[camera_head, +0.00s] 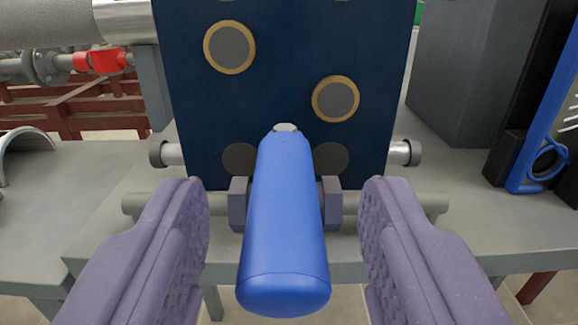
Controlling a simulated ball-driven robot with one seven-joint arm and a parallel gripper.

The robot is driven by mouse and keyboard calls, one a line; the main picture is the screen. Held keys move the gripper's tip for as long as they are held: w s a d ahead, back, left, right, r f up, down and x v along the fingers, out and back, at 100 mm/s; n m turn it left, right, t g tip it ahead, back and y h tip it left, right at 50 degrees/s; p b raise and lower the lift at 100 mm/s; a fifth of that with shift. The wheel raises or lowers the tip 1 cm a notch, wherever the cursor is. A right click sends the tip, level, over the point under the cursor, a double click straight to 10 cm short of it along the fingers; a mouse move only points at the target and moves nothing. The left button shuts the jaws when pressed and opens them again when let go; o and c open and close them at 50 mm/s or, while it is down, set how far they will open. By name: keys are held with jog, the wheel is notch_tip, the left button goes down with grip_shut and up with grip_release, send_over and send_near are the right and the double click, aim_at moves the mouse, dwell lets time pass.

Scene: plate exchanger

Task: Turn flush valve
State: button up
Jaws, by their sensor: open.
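The flush valve shows a blue handle (284,220) that points toward me, with its near end low in the picture and its far end at a small pale tip. A grey-purple hexagonal valve part (332,203) shows on both sides of the handle. My gripper (284,225) is open, with one purple padded finger on each side of the handle. There is a clear gap between the handle and each finger. The handle hides most of the valve body behind it.
A dark blue plate (285,60) with round gold-ringed ports stands behind the valve. A grey bench (480,215) lies under it. A blue tool (540,150) stands at right. A pipe with a red fitting (100,60) is at upper left.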

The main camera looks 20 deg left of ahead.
aim_at(287, 135)
jog(key=shift+b+x, duration=0.3)
jog(key=shift+x, duration=1.3)
grip_shut()
jog(key=shift+d, duration=0.1)
